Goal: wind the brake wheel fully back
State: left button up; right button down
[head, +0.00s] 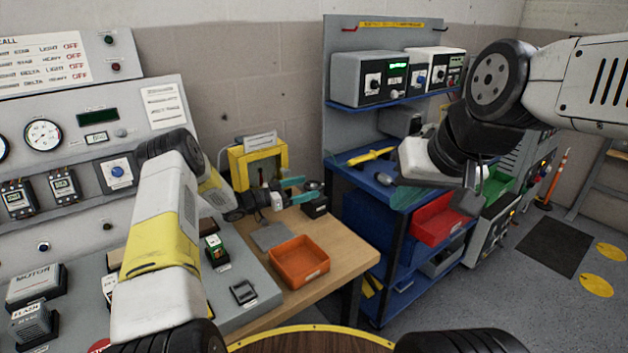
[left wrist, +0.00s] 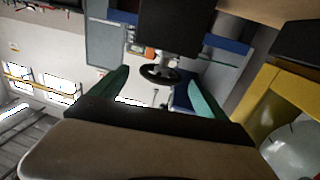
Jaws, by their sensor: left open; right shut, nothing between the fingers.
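The brake wheel is a small dark handwheel on a black block (head: 314,207) on the wooden bench; its rim (head: 314,186) shows just beyond my left fingertips. In the left wrist view the dark wheel (left wrist: 160,75) lies ahead, between the two teal fingers, with a black block beside it. My left gripper (head: 299,190) is open and empty, pointing at the wheel from the left; it also shows in the left wrist view (left wrist: 159,82). I cannot tell whether a finger touches the rim. My right gripper (head: 462,202) is shut and empty, away to the right, partly hidden by its wrist.
A yellow frame (head: 238,160) stands behind my left wrist, close to the gripper. An orange tray (head: 299,262) and a flat grey plate (head: 271,236) lie on the bench. A blue shelf cart (head: 372,190) with a red bin (head: 437,218) stands to the right.

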aim_at(313, 184)
pick_arm(q)
jog(key=shift+x, duration=2.25)
jog(key=c, duration=1.4)
jog(key=shift+n+t+y, duration=0.3)
jog(key=shift+n+t, duration=0.1)
jog(key=shift+t, duration=0.1)
jog(key=n+t+y, duration=0.2)
jog(key=n+t, duration=0.1)
jog(key=shift+t+y, duration=0.4)
jog(key=n+t+y, duration=0.2)
jog(key=y, duration=0.1)
jog(key=n+t+y, duration=0.2)
jog(key=n+y, duration=0.1)
jog(key=y, duration=0.1)
jog(key=n+y, duration=0.2)
jog(key=y, duration=0.1)
jog(key=n+t+y, duration=0.1)
jog(key=n+y, duration=0.1)
jog(key=y, duration=0.2)
jog(key=shift+w+a+n, duration=0.1)
jog(key=shift+w+n, duration=0.05)
jog(key=shift+n, duration=0.25)
jog(key=shift+a+r+n+g+y, duration=0.15)
jog(key=shift+n+g+y, duration=0.25)
jog(key=shift+n+y, duration=0.9)
jog(key=shift+a+f+n+g+y, duration=0.1)
jog(key=shift+n+g+y, duration=0.45)
jog(key=shift+y, duration=1.25)
